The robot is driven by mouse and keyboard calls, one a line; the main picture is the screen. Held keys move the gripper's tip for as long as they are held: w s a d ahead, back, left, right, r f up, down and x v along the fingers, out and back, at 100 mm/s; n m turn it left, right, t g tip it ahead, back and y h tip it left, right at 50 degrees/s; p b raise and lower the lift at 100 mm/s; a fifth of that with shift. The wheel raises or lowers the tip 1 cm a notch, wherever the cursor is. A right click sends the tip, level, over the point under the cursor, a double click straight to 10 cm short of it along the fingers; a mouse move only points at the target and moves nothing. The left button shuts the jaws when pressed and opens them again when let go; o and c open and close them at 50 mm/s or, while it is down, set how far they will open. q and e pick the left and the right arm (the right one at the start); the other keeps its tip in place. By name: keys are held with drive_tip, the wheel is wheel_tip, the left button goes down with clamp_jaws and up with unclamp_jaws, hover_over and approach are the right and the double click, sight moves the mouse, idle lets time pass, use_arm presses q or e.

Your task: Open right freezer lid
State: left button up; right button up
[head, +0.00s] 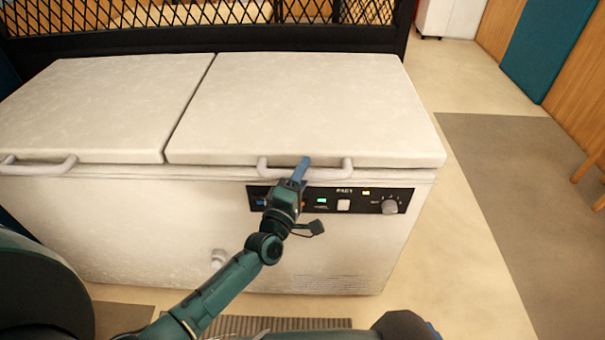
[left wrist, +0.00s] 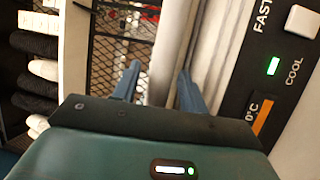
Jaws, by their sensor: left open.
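The white chest freezer has two lids. The right freezer lid (head: 300,105) lies flat and closed in the head view. Its pale bar handle (head: 335,172) runs along the lid's front edge. My left gripper (head: 304,163) reaches up from below, with its blue fingertips at the middle of this handle. In the left wrist view, my left gripper's (left wrist: 158,78) blue fingers are spread apart, with a pale bar or lid edge (left wrist: 170,45) showing between and beyond them. I cannot tell whether either finger touches the handle. My right gripper is not in view.
The closed left lid (head: 105,100) has its own handle (head: 40,167). A control panel (head: 330,198) with a lit green display and a knob sits just below the right handle, close to my left wrist. A black mesh railing (head: 210,30) stands behind the freezer.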

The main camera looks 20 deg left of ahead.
use_arm(q)
drive_tip(key=shift+c, duration=0.4)
clamp_jaws()
drive_tip(key=shift+r, duration=0.1)
